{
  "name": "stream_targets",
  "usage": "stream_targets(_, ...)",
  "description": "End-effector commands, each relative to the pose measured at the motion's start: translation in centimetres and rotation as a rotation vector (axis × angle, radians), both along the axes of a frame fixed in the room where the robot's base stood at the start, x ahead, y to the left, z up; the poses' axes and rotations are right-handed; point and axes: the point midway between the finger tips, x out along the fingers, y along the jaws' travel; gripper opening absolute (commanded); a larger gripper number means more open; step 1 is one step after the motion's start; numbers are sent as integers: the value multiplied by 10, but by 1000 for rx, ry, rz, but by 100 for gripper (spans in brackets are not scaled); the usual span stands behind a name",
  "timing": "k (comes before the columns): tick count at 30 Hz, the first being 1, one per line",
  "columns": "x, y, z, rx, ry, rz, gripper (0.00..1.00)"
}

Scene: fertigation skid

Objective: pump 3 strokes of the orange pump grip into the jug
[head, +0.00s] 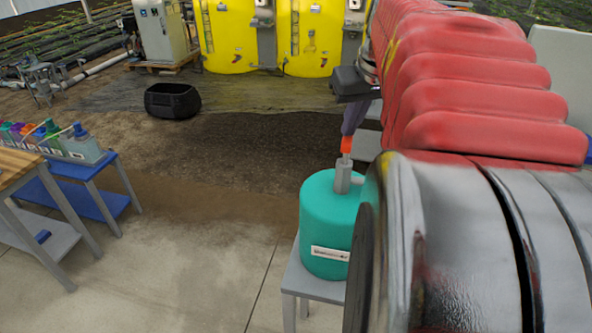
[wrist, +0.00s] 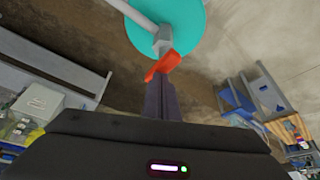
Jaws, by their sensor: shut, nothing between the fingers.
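The teal drum (head: 325,235) stands on a grey stand and carries a grey pump collar (head: 343,178) with a side spout. The orange pump grip (head: 346,145) sits on top of the pump's thin rod. My gripper (head: 348,134) is shut and empty, pointing down with its fingertips at the top of the grip; I cannot tell whether they touch it. In the wrist view the fingers (wrist: 160,85) reach toward the orange grip (wrist: 164,66), with the teal drum (wrist: 180,20) beyond. I cannot make out the jug under the spout; my arm hides that side in the head view.
A grey stand (head: 300,281) holds the drum. At the left are a blue table (head: 87,168) with several bottles and a wooden-topped bench (head: 15,168). A black tub (head: 172,100) and yellow tanks (head: 228,40) stand behind. Open floor lies left of the drum.

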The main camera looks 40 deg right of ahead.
Motion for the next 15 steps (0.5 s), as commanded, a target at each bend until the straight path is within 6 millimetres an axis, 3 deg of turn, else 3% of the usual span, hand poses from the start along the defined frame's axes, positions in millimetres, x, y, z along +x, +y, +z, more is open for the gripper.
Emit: stream_targets(15,0,0,-14,2,2,0,0)
